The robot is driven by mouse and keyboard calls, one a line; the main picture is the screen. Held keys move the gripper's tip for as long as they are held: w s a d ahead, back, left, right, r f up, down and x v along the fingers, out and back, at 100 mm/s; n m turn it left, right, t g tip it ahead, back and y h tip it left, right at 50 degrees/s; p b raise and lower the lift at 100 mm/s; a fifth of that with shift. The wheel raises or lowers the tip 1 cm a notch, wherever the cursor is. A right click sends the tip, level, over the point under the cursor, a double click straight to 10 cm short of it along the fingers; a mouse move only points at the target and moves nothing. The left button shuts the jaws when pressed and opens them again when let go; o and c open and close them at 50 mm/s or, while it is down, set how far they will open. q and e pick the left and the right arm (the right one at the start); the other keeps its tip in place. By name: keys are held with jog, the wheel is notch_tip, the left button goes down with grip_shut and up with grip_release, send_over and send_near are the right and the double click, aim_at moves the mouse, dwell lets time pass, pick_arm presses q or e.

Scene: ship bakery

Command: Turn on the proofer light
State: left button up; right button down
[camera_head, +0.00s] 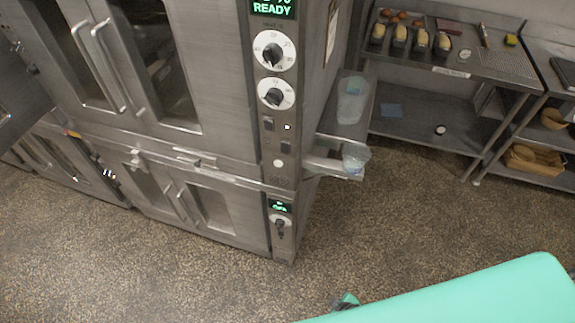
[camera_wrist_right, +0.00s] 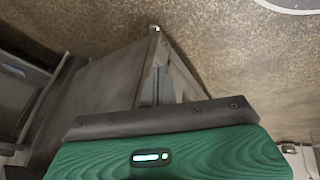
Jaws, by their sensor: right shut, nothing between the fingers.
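A steel oven and proofer stack fills the left of the head view. The upper unit's control panel (camera_head: 273,95) has a green READY display, two dials and small switches, one with a lit white spot (camera_head: 287,127). The lower cabinet (camera_head: 195,205), seemingly the proofer, has two glass doors and a narrow panel with a small green display (camera_head: 280,207) and a dark knob (camera_head: 280,228). I cannot read which control is its light. My right gripper (camera_wrist_right: 160,120) is shut and empty in the wrist view, apart from the cabinets. My left gripper is out of view.
A side shelf (camera_head: 340,125) with clear containers juts from the stack's right side. A steel table (camera_head: 480,65) with loaf tins stands at the back right, and a wicker basket (camera_head: 535,160) sits on a lower shelf. The speckled floor before the stack is clear.

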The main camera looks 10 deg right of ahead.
jog(key=w+a+r+n+t+y+b, duration=0.1)
jog(key=w+a+r+n+t+b, duration=0.25)
jog(key=w+r, duration=0.65)
jog(key=w+a+r+n+t+y+b, duration=0.1)
jog(key=w+a+r+n+t+b, duration=0.2)
jog(key=w+r, duration=0.7)
jog(key=s+a+r+n+t+b, duration=0.1)
jog(key=r+n, duration=0.1)
jog(key=r, duration=0.7)
jog(key=s+a+r+n+t+y+b, duration=0.1)
jog(key=r+n+t, duration=0.1)
jog(key=r, duration=0.7)
jog(key=s+a+r+n+t+b, duration=0.1)
jog(key=r+n, duration=0.1)
jog(key=r, duration=0.7)
jog(key=shift+s+a+y, duration=0.15)
jog(key=shift+s+y, duration=0.05)
jog(key=shift+y, duration=0.1)
jog(key=shift+r, duration=0.1)
